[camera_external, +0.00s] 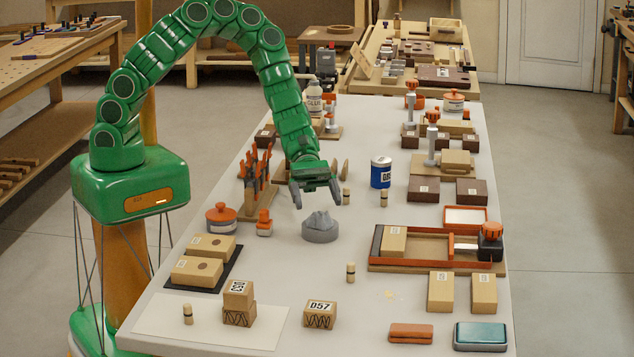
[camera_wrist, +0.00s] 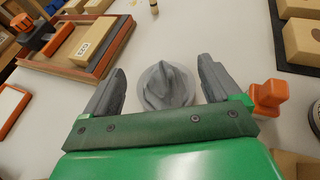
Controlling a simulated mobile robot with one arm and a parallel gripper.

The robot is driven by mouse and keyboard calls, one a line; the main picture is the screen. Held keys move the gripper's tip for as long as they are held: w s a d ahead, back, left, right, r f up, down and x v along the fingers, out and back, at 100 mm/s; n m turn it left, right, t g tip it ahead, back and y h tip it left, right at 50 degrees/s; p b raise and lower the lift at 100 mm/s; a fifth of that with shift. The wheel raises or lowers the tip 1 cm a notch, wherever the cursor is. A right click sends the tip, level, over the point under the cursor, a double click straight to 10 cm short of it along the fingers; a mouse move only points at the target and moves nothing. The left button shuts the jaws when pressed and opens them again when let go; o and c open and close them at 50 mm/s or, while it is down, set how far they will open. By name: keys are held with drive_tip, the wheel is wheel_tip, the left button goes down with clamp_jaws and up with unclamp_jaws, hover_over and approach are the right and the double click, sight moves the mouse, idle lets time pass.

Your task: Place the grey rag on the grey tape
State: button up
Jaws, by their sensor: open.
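The grey rag (camera_external: 319,220) is a crumpled, peaked heap lying on top of the round grey tape (camera_external: 321,235) near the middle of the bench. In the wrist view the rag (camera_wrist: 168,84) sits between and beyond my fingertips, with the tape's rim (camera_wrist: 146,77) showing around it. My green gripper (camera_external: 317,203) is open above and just behind the rag. In the wrist view my gripper's grey fingers (camera_wrist: 163,75) are spread wide, with nothing held between them. The tape's centre is hidden under the rag.
An orange-lidded jar (camera_external: 221,217) and a small orange-topped piece (camera_external: 264,224) stand left of the tape. A blue can (camera_external: 381,172) and small wooden pegs (camera_external: 346,196) stand behind it. A clamp frame (camera_external: 400,266) lies to the right.

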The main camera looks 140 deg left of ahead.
drive_tip(key=v, duration=0.6)
drive_tip(key=shift+s+a, duration=0.15)
drive_tip(key=shift+a, duration=0.05)
